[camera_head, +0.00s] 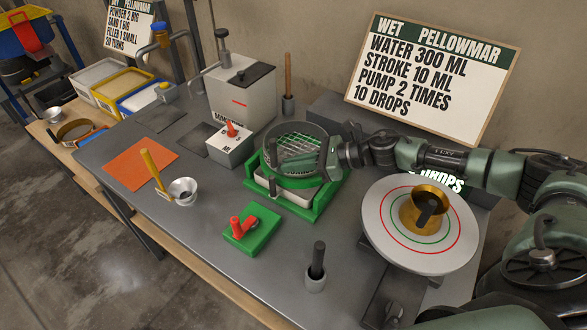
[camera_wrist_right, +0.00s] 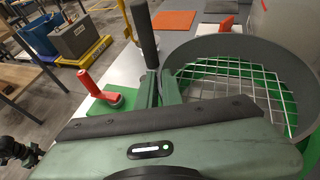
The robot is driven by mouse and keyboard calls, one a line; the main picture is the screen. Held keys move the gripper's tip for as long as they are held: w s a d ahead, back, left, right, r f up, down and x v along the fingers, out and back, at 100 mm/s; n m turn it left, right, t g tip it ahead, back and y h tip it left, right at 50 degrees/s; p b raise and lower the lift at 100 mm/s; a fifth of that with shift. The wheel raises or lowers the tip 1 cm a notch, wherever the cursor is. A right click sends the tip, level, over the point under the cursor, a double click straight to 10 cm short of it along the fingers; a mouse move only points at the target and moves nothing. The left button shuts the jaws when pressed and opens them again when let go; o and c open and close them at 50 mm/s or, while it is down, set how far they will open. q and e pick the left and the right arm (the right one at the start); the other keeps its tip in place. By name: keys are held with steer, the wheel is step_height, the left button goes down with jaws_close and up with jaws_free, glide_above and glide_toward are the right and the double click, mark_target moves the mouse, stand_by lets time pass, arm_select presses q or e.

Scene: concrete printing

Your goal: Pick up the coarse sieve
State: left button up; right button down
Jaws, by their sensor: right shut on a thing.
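The coarse sieve (camera_head: 322,133) is a round grey-rimmed ring with a wide wire mesh, above a green stand (camera_head: 322,203) with a pale tray in it. The sieve also shows in the right wrist view (camera_wrist_right: 215,46), mesh over green.
A white turntable (camera_head: 384,238) with a brass cup stands right. A green block with a red handle (camera_head: 237,229), a dark-handled cup (camera_head: 316,280) and a small metal funnel (camera_head: 183,190) stand in front and left. A grey container (camera_head: 237,103) stands behind.

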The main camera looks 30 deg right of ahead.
step_height(320, 180, up, 18)
steer(key=b, duration=0.1)
steer(key=shift+w+f, duration=0.1)
